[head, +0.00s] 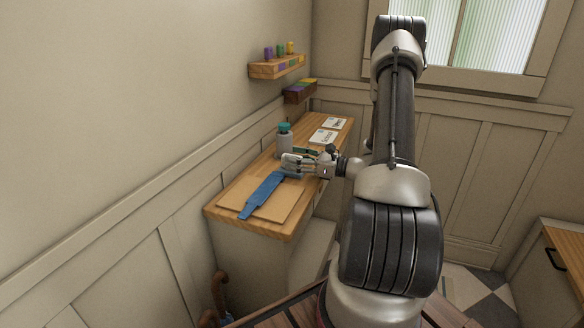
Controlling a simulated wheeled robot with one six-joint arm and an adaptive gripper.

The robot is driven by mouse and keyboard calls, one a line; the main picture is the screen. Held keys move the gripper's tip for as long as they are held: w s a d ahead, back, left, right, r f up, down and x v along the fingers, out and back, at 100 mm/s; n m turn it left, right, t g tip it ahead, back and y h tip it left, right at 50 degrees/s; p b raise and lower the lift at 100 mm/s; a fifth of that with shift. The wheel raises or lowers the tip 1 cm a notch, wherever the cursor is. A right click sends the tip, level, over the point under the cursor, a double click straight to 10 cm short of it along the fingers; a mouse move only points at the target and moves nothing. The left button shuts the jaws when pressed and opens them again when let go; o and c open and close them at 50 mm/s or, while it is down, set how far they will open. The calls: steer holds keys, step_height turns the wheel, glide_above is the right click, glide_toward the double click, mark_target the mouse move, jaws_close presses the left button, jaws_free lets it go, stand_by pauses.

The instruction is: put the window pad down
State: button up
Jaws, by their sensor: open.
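A long, flat blue piece, which I take to be the window pad (262,195), lies slantwise on a brown board (281,207) on the wooden counter. Its near end is narrow, and its far end runs up close to my gripper. My gripper (290,163) is open, low over the counter, at the pad's far end. The fingers look small from here, and I cannot tell whether they touch the pad.
A grey bottle with a teal cap (284,138) stands just behind my gripper. White cards (323,136) lie farther back on the counter (228,204). Two small wall shelves, the upper one (272,71) holding coloured canisters, hang above. A window is at the back.

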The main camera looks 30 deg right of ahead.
steer(key=shift+x, duration=0.8)
jaws_close()
